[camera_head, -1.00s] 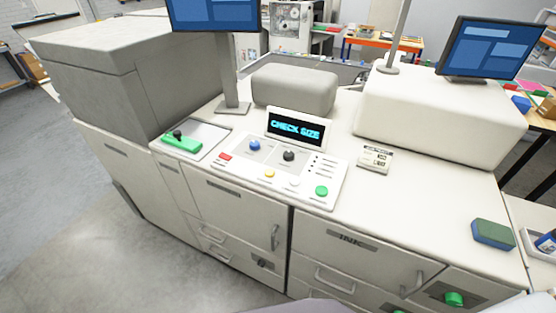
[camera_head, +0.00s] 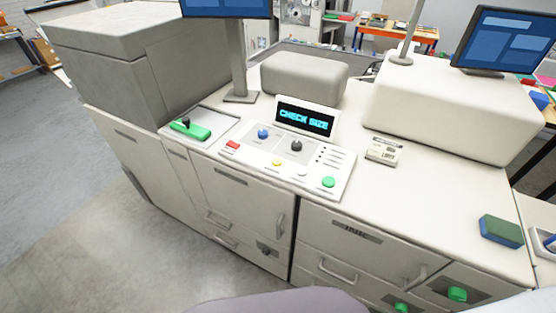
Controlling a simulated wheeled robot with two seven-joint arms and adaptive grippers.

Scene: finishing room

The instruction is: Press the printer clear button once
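The printer's control panel (camera_head: 318,186) lies on the white machine top in the middle of the view. Its raised display (camera_head: 305,119) reads "CHECK SIZE" in cyan. The panel carries a red button (camera_head: 232,145), a blue knob (camera_head: 263,134), a black knob (camera_head: 296,146), a yellow button (camera_head: 277,163), a whitish button (camera_head: 302,172) and a green button (camera_head: 328,182). Labels are too small to read, so I cannot tell which one is clear. Neither of my grippers is in view.
A green handle with a black knob (camera_head: 190,129) sits left of the panel. A monitor post (camera_head: 237,60) and grey padded block (camera_head: 303,78) stand behind. A small labelled box (camera_head: 382,151) and a green-blue block (camera_head: 501,231) are at right. Floor at left is clear.

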